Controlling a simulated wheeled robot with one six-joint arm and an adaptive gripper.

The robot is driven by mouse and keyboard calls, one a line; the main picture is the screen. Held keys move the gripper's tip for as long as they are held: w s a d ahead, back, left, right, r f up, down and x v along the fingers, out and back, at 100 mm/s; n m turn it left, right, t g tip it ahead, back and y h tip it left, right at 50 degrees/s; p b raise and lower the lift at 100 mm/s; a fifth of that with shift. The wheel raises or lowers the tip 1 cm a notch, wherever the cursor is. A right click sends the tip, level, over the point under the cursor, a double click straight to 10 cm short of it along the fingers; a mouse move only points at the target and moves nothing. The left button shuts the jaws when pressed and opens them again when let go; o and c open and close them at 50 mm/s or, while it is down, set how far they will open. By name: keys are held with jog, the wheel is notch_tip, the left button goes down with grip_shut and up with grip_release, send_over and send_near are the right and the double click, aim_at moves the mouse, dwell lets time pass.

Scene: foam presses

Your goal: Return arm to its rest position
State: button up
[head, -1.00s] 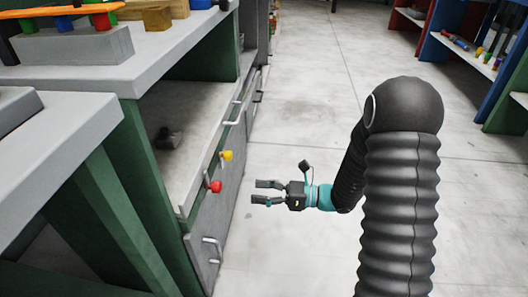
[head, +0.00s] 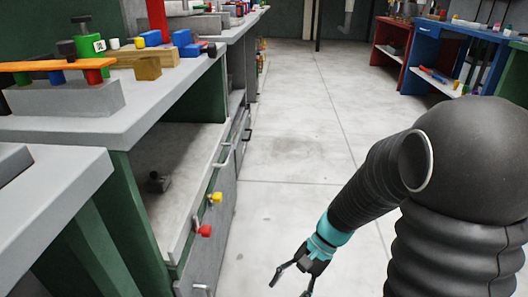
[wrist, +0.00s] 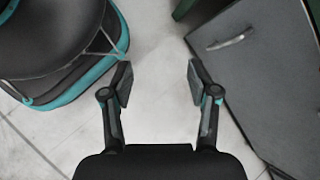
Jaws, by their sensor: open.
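My gripper (head: 291,284) hangs low over the floor in the head view, to the right of the grey cabinet front. Its fingers point down and to the left, and part of it is near the bottom edge of the picture. In the wrist view my gripper (wrist: 158,83) has its two fingers wide apart with bare floor between them. It holds nothing. My black sleeved arm runs from the right side of the head view down to the teal wrist.
The cabinet (head: 212,255) has a red knob (head: 204,231) and a yellow knob (head: 215,198) left of my gripper. A drawer handle (wrist: 230,41) shows in the wrist view. Workbenches (head: 175,85) line the left. The floor (head: 310,130) ahead is clear. Blue shelving (head: 432,52) stands back right.

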jog(key=s+d+r+n+t+h+p, duration=0.1)
jog(key=s+d+r+n+t+h, duration=0.1)
jog(key=r, duration=0.5)
jog(key=s+d+r+n+t+h+p, duration=0.1)
jog(key=d+r+t, duration=0.3)
jog(key=r, duration=0.4)
jog(key=s+d+r+n+t+h+p, duration=0.2)
jog(key=d+r+n+t+h, duration=0.1)
jog(key=r, duration=0.4)
jog(key=shift+s+d+r+n+t+h, duration=0.35)
jog(key=shift+d+r+n+t+h, duration=0.05)
jog(key=shift+d+n, duration=0.15)
